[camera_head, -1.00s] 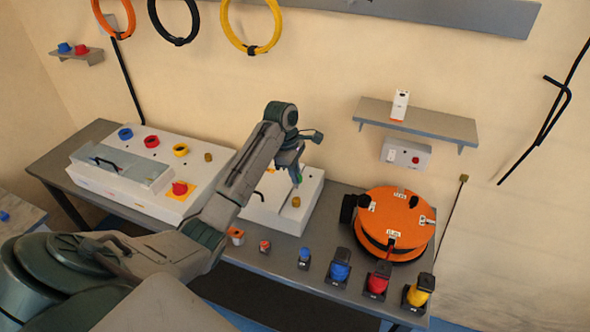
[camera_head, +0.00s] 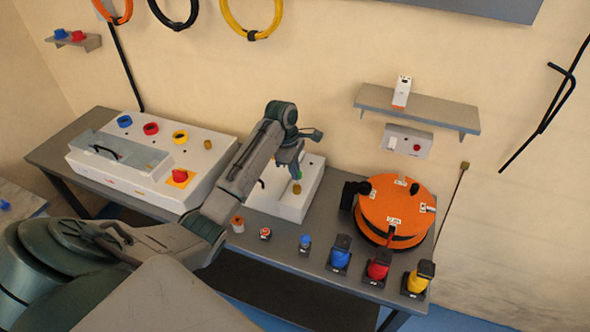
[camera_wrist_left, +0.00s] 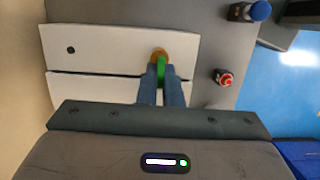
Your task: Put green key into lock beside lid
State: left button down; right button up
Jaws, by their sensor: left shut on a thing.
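My left gripper (camera_head: 296,174) is over the white box (camera_head: 273,203) in the middle of the bench, pointing down. In the left wrist view its blue-grey fingers (camera_wrist_left: 161,85) are shut on the green key (camera_wrist_left: 160,68). The key's far end is at the round brass lock (camera_wrist_left: 159,53) on the white top. The lock also shows right under the fingertips in the head view (camera_head: 296,188). The key overlaps the lock in the wrist view; I cannot tell how deep it sits. My right gripper is not in view.
A larger white machine (camera_head: 150,160) with coloured rings and a red knob stands left. An orange cable reel (camera_head: 395,211) stands right. Several coloured plugs, one blue (camera_head: 340,254), line the bench's front edge. A shelf (camera_head: 430,108) hangs behind.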

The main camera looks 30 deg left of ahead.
jog(key=shift+d, duration=0.15)
jog(key=shift+d+r, duration=0.2)
jog(key=shift+d, duration=0.1)
jog(key=shift+a, duration=0.4)
dwell(0.3)
pick_arm(q)
jog(key=shift+f, duration=0.75)
pick_arm(e)
jog(key=shift+d, duration=0.3)
pick_arm(q)
jog(key=shift+x, duration=0.9)
pick_arm(e)
jog(key=shift+a, duration=0.15)
pick_arm(q)
jog(key=c, duration=1.5)
grip_release()
jog(key=shift+a, duration=0.2)
